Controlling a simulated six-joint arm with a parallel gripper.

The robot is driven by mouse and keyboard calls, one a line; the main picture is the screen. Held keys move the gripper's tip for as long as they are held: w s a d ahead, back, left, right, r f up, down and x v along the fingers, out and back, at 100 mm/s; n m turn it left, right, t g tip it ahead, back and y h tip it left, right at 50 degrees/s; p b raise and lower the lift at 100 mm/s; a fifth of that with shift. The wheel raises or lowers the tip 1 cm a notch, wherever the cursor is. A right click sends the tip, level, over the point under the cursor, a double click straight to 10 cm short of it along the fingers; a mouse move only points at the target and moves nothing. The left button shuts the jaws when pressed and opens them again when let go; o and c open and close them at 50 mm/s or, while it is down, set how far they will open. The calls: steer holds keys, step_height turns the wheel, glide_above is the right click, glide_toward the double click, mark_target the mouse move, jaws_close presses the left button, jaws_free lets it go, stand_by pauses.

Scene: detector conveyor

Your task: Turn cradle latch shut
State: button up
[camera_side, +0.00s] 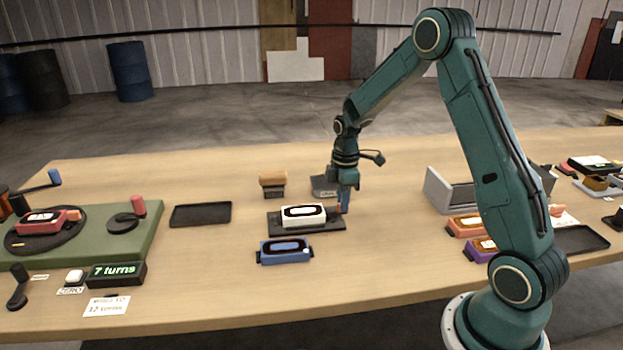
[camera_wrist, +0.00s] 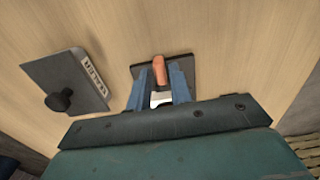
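The cradle (camera_side: 275,228) is a dark base on the table, with a white detector (camera_side: 303,216) lying in it. The detector has a dark oval window and a pale screen. The orange latch handle (camera_side: 338,210) is at the cradle's right end. My gripper (camera_side: 345,206) is low there, pointing down beside the detector. In the wrist view, the orange handle (camera_wrist: 159,69) shows between and just beyond my two blue fingers (camera_wrist: 158,90). The fingers stand apart, with a gap at each side of the handle. A white part (camera_wrist: 160,98) shows between them. Whether a finger touches the handle is unclear.
A grey labelled block (camera_side: 323,185) with a black knob stands close behind my gripper. A blue detector (camera_side: 285,251) lies in front of the cradle. A tan-topped stamp (camera_side: 272,182) and a black tray (camera_side: 201,214) are left. A grey bin (camera_side: 445,188) is right.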

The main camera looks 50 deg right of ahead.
step_height(320, 180, up, 14)
steer(key=shift+f, duration=0.2)
stand_by(0.4)
steer(key=s+a+r+m+t, duration=0.3)
steer(key=s+a+r+m, duration=0.1)
steer(key=s+a+r, duration=0.6)
steer(key=s+a+f+m+t, duration=0.2)
steer(key=s+a+m, duration=0.3)
steer(key=s, duration=0.8)
steer(key=a, duration=0.3)
steer(key=shift+s+t, duration=0.25)
steer(key=shift+t, duration=0.05)
